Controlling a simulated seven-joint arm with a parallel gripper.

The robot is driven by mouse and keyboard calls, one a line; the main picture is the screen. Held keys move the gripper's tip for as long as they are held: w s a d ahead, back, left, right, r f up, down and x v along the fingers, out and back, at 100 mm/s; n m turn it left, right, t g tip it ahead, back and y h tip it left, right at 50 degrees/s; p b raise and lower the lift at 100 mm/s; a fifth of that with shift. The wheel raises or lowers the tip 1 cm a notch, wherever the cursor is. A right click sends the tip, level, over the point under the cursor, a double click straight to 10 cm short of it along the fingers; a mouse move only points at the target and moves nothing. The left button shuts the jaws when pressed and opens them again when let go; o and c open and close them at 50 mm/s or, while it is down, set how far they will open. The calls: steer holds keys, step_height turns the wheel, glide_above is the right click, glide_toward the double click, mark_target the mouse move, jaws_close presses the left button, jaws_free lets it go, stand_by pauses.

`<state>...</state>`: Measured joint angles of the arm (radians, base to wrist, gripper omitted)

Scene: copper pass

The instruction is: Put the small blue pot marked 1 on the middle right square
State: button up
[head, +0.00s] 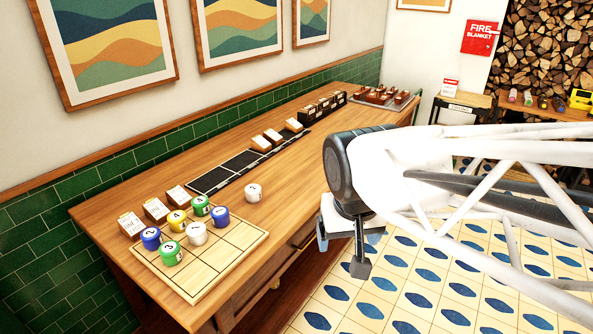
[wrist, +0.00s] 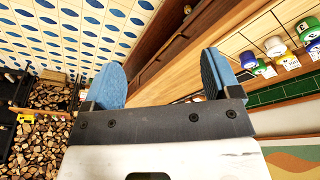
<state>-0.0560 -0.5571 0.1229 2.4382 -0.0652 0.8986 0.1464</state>
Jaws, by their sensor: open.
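Two small blue pots stand on a pale wooden board (head: 222,265) ruled into squares: one at its left edge (head: 150,239), one near its back right (head: 220,217). Their marks are too small to read surely. Green, yellow and white pots stand among them. The board's front and right squares are bare. My gripper (head: 341,247) is open and empty, off the table's front edge, well right of the board. In the wrist view its two blue-padded fingers (wrist: 165,82) are apart with nothing between them, and several pots show small at the right edge.
Small card holders (head: 156,209) line the board's back edge. A dark tray (head: 225,171) and racks lie farther along. The tiled floor is open at right.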

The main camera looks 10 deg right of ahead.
steer(key=s, duration=0.2)
steer(key=s+d, duration=0.1)
steer(key=s+f, duration=0.1)
steer(key=s, duration=0.1)
steer(key=shift+s+d, duration=0.25)
steer(key=shift+s, duration=0.1)
